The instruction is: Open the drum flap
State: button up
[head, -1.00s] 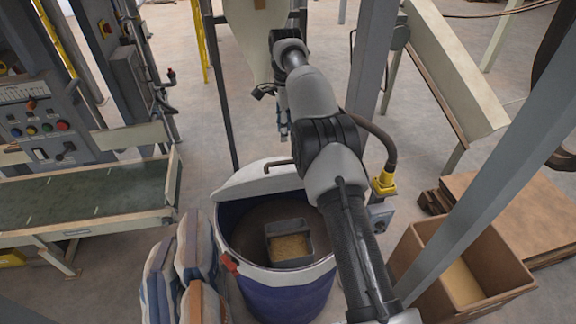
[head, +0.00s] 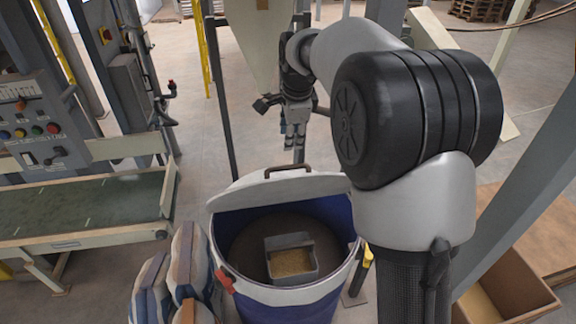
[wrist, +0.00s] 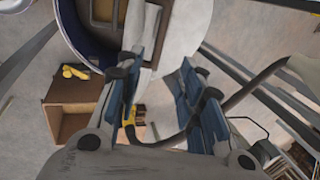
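The blue drum (head: 290,306) with a cream rim stands at the lower middle of the head view. Its cream flap (head: 262,190) stands raised and tilted along the far rim, with a dark handle (head: 288,170) at its top edge. The mouth is uncovered and shows a grey tub (head: 307,272) of grain-like material inside. My gripper (head: 297,150) points down just behind and above the handle, apart from it as far as I can tell. In the wrist view my gripper (wrist: 163,100) has its blue-padded fingers wide apart, with the pale flap (wrist: 185,30) beyond them.
Filled sacks (head: 185,270) lean close to the drum's left. A conveyor (head: 80,207) and control panel (head: 38,130) stand at left. A cardboard box (head: 510,290) and a grey post (head: 530,150) are at right. Open floor lies behind the drum.

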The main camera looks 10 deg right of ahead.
aim_at(287, 166)
jog(key=x, duration=1.5)
jog(key=shift+f+b, duration=0.1)
jog(key=shift+b, duration=0.2)
jog(key=shift+c, duration=0.2)
grip_shut()
